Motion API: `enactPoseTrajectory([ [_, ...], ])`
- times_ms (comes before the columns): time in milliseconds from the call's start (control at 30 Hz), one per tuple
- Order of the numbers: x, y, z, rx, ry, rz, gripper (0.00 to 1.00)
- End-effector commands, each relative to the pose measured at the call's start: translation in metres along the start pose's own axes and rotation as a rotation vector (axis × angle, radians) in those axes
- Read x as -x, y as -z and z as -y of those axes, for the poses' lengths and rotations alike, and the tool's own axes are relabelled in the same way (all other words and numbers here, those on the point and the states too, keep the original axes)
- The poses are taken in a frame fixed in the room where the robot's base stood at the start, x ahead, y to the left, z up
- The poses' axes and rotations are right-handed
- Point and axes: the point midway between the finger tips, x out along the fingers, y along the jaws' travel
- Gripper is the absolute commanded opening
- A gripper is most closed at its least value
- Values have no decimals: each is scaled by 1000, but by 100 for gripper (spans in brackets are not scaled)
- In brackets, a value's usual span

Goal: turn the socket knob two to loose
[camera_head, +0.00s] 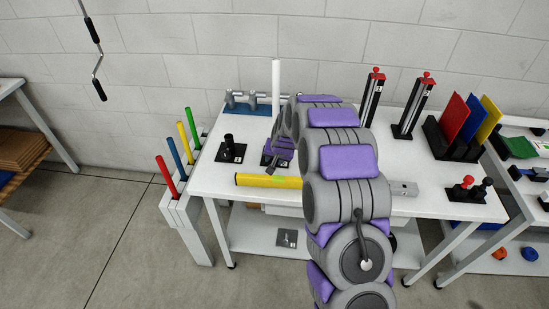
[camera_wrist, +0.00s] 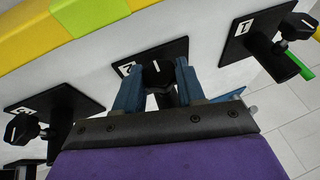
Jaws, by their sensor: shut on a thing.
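Three black plates carry socket knobs in the wrist view. The plate marked 2 (camera_wrist: 118,66) is in the middle. Its black knob (camera_wrist: 157,75), with a white line on top, stands between the two blue fingers of my gripper (camera_wrist: 157,68). My gripper is shut on this knob, and the fingers hide its sides. The plate marked 1 (camera_wrist: 238,42) is at the right with its own black knob (camera_wrist: 297,27). A third plate (camera_wrist: 75,106) is at the left with another knob (camera_wrist: 20,130). In the head view my gripper (camera_head: 279,152) is partly hidden by my arm.
A black knob stand (camera_head: 231,154) is left of my gripper on the white table (camera_head: 215,180). A yellow bar (camera_head: 260,180) lies near the front edge. A white pole (camera_head: 276,85) rises behind my gripper. Red-topped black posts (camera_head: 373,95) stand at the back right.

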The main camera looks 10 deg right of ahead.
Motion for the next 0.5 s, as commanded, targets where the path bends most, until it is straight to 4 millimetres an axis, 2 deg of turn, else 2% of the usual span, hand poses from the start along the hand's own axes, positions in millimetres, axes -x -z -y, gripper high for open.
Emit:
enactPoseTrajectory([
  [500,2,1,3,79,-181,-2,8],
])
